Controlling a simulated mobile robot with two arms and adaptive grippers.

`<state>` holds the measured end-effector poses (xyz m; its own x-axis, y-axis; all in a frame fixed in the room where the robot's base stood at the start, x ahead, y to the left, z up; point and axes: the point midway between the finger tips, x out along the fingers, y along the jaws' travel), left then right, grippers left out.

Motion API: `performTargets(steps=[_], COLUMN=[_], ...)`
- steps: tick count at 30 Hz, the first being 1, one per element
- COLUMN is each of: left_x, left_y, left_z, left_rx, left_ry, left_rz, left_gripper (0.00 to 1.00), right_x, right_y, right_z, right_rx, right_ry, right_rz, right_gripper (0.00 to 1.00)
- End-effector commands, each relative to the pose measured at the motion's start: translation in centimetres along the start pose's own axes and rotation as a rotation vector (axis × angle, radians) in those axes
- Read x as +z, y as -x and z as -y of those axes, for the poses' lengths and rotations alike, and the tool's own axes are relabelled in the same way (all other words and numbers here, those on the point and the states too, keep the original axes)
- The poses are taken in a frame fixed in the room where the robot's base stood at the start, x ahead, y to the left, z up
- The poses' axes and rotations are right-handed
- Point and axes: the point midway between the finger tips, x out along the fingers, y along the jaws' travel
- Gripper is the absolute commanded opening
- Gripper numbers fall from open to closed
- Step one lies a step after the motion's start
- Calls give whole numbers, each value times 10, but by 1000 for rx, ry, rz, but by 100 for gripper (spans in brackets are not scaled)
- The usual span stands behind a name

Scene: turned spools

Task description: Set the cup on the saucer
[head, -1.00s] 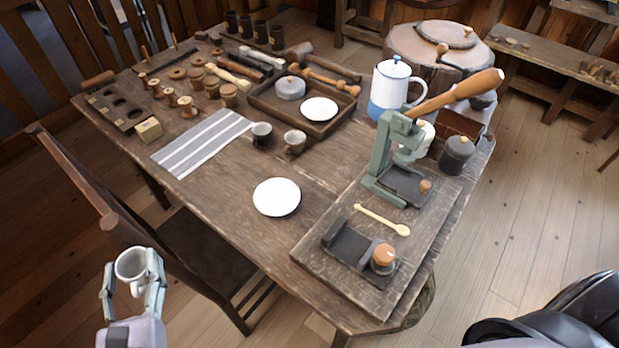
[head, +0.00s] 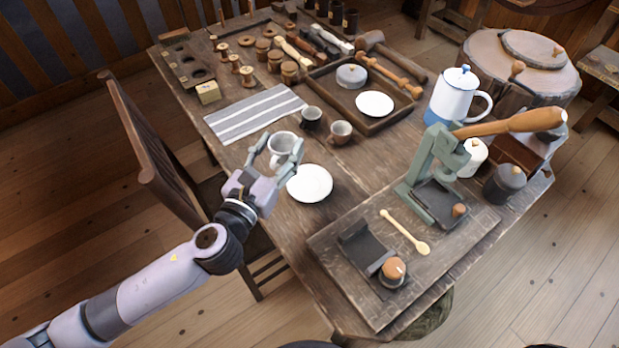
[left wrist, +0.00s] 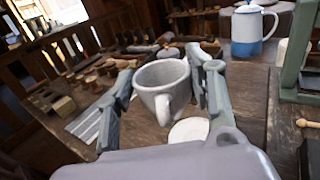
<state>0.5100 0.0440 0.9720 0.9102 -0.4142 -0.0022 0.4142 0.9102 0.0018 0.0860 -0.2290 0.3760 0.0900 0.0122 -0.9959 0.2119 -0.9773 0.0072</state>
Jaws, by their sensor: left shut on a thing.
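My left gripper (head: 279,150) is shut on a pale grey-white cup (head: 284,142), with one finger on each side of it. The cup looks upright, its open rim facing up; in the left wrist view the cup (left wrist: 161,77) shows its handle toward the camera. The white round saucer (head: 309,183) lies bare on the table near the front edge. In the head view the cup shows just above and left of it. In the left wrist view the saucer (left wrist: 188,131) shows beyond and below the cup, apart from it. My right gripper is out of view.
A second white plate (head: 375,104) lies in a wooden tray (head: 399,111). A board with a green press (head: 430,172) is to the right. A chair (head: 150,150) stands at left.

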Motion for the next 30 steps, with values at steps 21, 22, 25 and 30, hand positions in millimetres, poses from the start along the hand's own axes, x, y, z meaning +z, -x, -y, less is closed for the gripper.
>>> performTargets(steps=[21, 22, 25, 30], left_x=[-26, -35, -63, -100], left_y=[-63, -63, -63, -64], left_z=[28, 27, 28, 27], left_rx=[-164, -162, -163, -163], left_ry=[6, 5, 6, 5], left_rz=[-5, -4, -4, 0], left_gripper=[20, 20, 20, 20], right_x=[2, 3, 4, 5], right_y=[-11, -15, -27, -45], right_z=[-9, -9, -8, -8], right_rx=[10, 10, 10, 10], right_ry=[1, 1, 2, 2], right_rz=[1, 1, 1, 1], right_gripper=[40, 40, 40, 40])
